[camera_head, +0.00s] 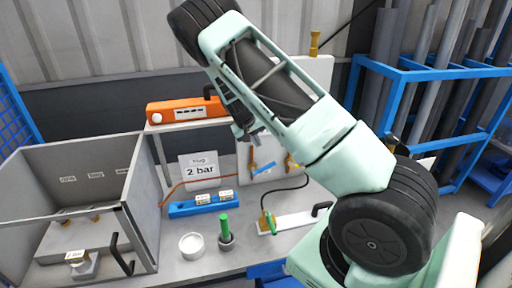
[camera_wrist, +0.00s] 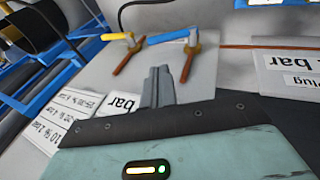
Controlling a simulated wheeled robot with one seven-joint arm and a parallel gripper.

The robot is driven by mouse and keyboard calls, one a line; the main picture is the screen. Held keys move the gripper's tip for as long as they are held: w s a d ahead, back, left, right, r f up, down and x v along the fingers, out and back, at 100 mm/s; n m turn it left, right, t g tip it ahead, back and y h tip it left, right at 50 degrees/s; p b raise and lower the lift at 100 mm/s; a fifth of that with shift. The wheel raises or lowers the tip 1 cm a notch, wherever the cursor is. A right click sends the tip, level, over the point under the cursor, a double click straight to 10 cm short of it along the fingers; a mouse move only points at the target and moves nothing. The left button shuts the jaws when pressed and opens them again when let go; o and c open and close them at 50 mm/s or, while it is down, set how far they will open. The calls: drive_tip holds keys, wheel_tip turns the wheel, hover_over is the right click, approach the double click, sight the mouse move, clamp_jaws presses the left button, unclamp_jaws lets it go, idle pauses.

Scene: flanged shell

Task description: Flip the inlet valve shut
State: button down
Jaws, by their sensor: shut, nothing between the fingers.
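A pale upright panel (camera_head: 244,178) carries two lever valves on copper-coloured pipes. One has a blue lever (camera_head: 264,169); the other has a yellow lever (camera_head: 291,161). In the wrist view, the blue lever (camera_wrist: 168,36) and yellow lever (camera_wrist: 117,36) both lie roughly across their pipes. I cannot read which valve is the inlet. My gripper (camera_head: 253,138) is shut and empty in front of the panel, above the blue lever in the head view. Its fingertips (camera_wrist: 158,72) appear below the blue lever in the wrist view, with a visible gap. My arm partly hides the panel.
A "2 bar" sign (camera_head: 199,171) and a blue block (camera_head: 202,205) stand left of the panel. A white dish (camera_head: 192,246), green-handled tool (camera_head: 225,228) and pale plate (camera_head: 295,219) sit in front. An open grey box (camera_head: 143,205) stands left; a blue pipe rack (camera_head: 405,76) stands right.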

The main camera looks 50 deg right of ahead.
sight(271, 166)
drive_tip(key=b+x, duration=0.7)
drive_tip(key=x, duration=0.6)
drive_tip(key=shift+a+f, duration=0.1)
drive_tip(key=shift+f, duration=0.15)
drive_tip(key=b, duration=0.1)
drive_tip(key=d+f+y+b, duration=0.1)
drive_tip(key=shift+s+t+b, duration=0.3)
drive_tip(key=shift+b, duration=0.05)
drive_tip(key=y+b, duration=0.1)
drive_tip(key=f+t+y+b, duration=0.1)
drive_tip(key=b, duration=0.1)
drive_tip(key=shift+s+d+f, duration=0.15)
drive_tip(key=shift+s+d, duration=0.05)
drive_tip(key=shift+d, duration=0.1)
drive_tip(key=shift+d+f+b, duration=0.1)
drive_tip(key=shift+f+b, duration=0.1)
drive_tip(key=shift+b, duration=0.6)
drive_tip(key=shift+s, duration=0.1)
drive_tip(key=shift+r, duration=0.15)
